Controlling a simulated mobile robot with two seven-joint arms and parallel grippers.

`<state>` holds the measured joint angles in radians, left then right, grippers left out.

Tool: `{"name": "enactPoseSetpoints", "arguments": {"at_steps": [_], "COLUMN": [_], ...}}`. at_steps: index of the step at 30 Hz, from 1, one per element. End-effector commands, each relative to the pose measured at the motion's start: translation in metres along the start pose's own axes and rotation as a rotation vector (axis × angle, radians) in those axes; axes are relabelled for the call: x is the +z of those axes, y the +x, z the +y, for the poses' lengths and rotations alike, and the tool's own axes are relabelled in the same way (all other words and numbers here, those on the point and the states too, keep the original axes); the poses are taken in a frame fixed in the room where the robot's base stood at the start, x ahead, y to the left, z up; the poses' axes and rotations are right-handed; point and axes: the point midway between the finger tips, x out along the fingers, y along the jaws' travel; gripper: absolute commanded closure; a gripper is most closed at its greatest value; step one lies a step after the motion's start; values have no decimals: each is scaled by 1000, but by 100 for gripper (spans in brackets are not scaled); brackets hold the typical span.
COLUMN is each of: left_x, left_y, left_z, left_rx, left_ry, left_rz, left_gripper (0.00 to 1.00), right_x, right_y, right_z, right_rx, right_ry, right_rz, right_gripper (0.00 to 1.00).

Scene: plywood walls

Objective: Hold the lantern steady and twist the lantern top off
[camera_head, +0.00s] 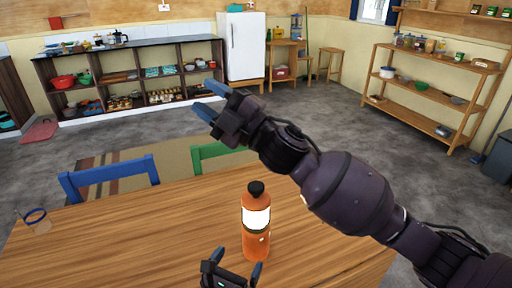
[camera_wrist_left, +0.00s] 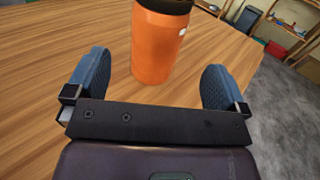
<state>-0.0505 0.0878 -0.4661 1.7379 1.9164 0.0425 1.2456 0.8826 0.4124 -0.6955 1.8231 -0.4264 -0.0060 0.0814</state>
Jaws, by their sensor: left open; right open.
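The orange lantern (camera_head: 257,240) stands upright on the wooden table, with a bright white light band and a black top (camera_head: 256,188). In the left wrist view the lantern's orange lower body (camera_wrist_left: 158,50) is ahead, with its upper part cut off by the frame. My left gripper (camera_head: 237,263) is open, low beside the lantern at the table's near side. In its wrist view, its two blue fingers are spread to either side of the lantern, with gaps showing. My right gripper (camera_head: 209,99) is open and empty, raised well away, up and left of the lantern.
The table (camera_head: 150,235) is mostly clear; a blue-rimmed round item (camera_head: 38,222) lies at its left. A blue chair (camera_head: 110,176) and a green chair (camera_head: 215,152) stand at the far edge. Shelves and a white fridge (camera_head: 246,48) are farther back.

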Motion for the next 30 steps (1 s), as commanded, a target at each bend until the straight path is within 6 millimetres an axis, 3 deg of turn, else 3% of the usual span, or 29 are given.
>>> {"name": "enactPoseSetpoints", "arguments": {"at_steps": [3,9,18,23,30], "left_x": [0,0,0,0,0], "left_y": [0,0,0,0,0], "left_z": [0,0,0,0,0], "left_rx": [0,0,0,0,0], "left_ry": [0,0,0,0,0], "left_rz": [0,0,0,0,0], "left_gripper": [0,0,0,0,0], "right_x": [-24,-59,-89,-82,-29], "right_y": [23,48,61,52,11], "right_z": [4,1,-22,-39,-60], "right_rx": [-51,-161,-423,-646,-1091], "right_ry": [-106,-282,-562,-720,-887], "right_rz": [122,320,608,741,843], "right_gripper": [57,57,57,57,57]}}
